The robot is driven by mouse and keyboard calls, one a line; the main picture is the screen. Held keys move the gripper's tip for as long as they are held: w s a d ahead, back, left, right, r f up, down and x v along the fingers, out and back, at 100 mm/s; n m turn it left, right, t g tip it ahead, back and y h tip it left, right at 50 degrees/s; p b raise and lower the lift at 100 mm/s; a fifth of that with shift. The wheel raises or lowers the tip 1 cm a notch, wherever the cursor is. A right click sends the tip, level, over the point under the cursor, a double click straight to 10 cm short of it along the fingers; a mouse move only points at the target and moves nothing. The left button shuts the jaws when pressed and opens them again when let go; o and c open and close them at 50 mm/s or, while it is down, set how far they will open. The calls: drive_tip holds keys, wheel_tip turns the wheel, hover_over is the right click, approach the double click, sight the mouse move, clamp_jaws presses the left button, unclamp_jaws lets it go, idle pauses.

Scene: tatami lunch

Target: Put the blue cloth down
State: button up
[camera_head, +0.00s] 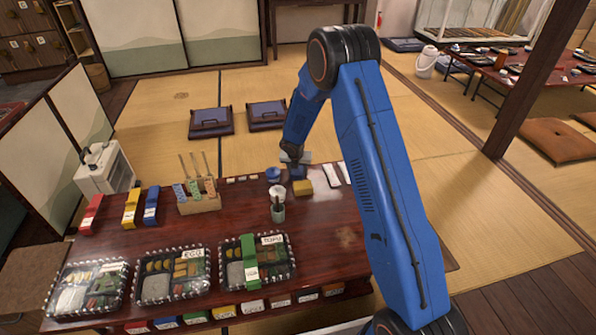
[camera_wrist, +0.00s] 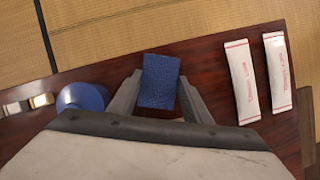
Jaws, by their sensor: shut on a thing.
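The blue cloth (camera_wrist: 160,82) is a small folded blue block between my gripper's two fingers in the wrist view. My gripper (camera_wrist: 160,98) is shut on it, with a finger against each side. In the head view my gripper (camera_head: 297,174) is low over the far edge of the dark red table (camera_head: 330,236), and the cloth (camera_head: 298,173) shows only as a small blue patch under it. I cannot tell whether the cloth touches the table top.
A blue round container (camera_wrist: 82,97) stands left of my gripper. Two white packets (camera_wrist: 242,82) lie to the right. A yellow block (camera_head: 303,188) sits just in front of the cloth. A white cup (camera_head: 277,192) and a dark green holder (camera_head: 278,212) are nearby. Three lunch trays (camera_head: 172,275) line the front.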

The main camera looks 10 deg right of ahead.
drive_tip(key=shift+f, duration=0.15)
drive_tip(key=o, duration=1.2)
drive_tip(key=shift+a+r, duration=0.15)
drive_tip(key=shift+r, duration=0.15)
drive_tip(key=v, duration=1.2)
